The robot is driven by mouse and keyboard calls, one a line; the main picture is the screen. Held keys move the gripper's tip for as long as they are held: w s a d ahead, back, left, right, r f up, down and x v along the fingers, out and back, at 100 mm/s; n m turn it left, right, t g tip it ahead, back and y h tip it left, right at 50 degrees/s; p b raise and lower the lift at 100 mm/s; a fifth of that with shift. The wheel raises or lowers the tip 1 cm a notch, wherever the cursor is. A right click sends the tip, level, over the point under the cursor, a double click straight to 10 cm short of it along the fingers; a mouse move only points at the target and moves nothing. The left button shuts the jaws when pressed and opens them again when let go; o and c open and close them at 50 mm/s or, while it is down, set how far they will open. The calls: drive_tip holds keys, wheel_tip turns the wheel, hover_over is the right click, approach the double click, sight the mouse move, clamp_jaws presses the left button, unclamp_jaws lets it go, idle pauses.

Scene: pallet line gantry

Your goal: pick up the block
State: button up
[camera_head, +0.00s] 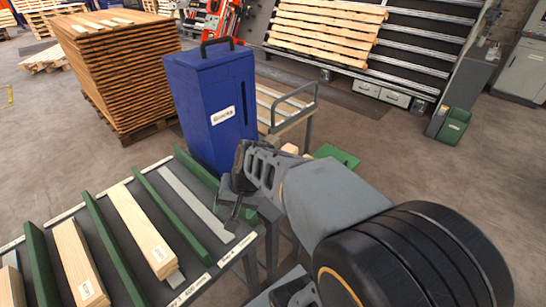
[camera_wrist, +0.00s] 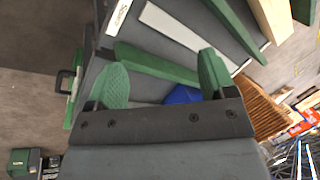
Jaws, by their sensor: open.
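A blue box labelled "Blocks" (camera_head: 212,105) with a black handle stands upright at the back end of the table. A small pale wooden piece (camera_head: 290,149) shows just right of it, mostly hidden by my arm; I cannot tell if it is the block. My gripper (camera_head: 236,193) is in front of the blue box, over the table's right end. In the wrist view my gripper (camera_wrist: 160,82) has its two green-padded fingers wide apart with nothing held. A bit of the blue box (camera_wrist: 183,95) shows between and beyond the fingers.
The table carries long wooden boards (camera_head: 140,230) between green dividers (camera_head: 105,245), and a bare grey strip (camera_head: 195,203). A rail-sided cart (camera_head: 290,107) and a green plate (camera_head: 338,155) lie beyond my arm. A tall board stack (camera_head: 120,75) stands at back left.

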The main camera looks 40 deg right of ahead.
drive_tip(key=shift+o, duration=1.2)
drive_tip(key=w+d+f+m+t+y, duration=0.1)
drive_tip(key=w+d+m+t+y, duration=0.1)
drive_tip(key=w+d+m, duration=0.3)
drive_tip(key=m+y+p, duration=0.1)
drive_tip(key=m, duration=0.2)
drive_tip(key=shift+w+d+f+m, duration=0.2)
drive_tip(key=shift+w+m, duration=0.1)
drive_tip(key=shift+w, duration=0.1)
drive_tip(key=w+d+f+m+t+h+p, duration=0.1)
drive_tip(key=w+d+f+m+t+h, duration=0.2)
drive_tip(key=d+m, duration=0.7)
drive_tip(key=w+d+f+m+t, duration=0.1)
drive_tip(key=d+f+m+t, duration=0.1)
drive_tip(key=d+m+t, duration=0.75)
drive_tip(key=w+f+g, duration=0.1)
drive_tip(key=w, duration=0.1)
drive_tip(key=w+d+f+g, duration=0.1)
drive_tip(key=w, duration=0.1)
drive_tip(key=w+d+f+g+p, duration=0.1)
drive_tip(key=w, duration=0.1)
drive_tip(key=shift+d+f+n+g+h, duration=0.15)
drive_tip(key=shift+d+n+g+h, duration=0.1)
drive_tip(key=shift+n+h, duration=0.15)
drive_tip(key=shift+p+x, duration=0.95)
drive_tip(key=shift+x, duration=2.2)
drive_tip(key=shift+c, duration=0.3)
drive_tip(key=c, duration=1)
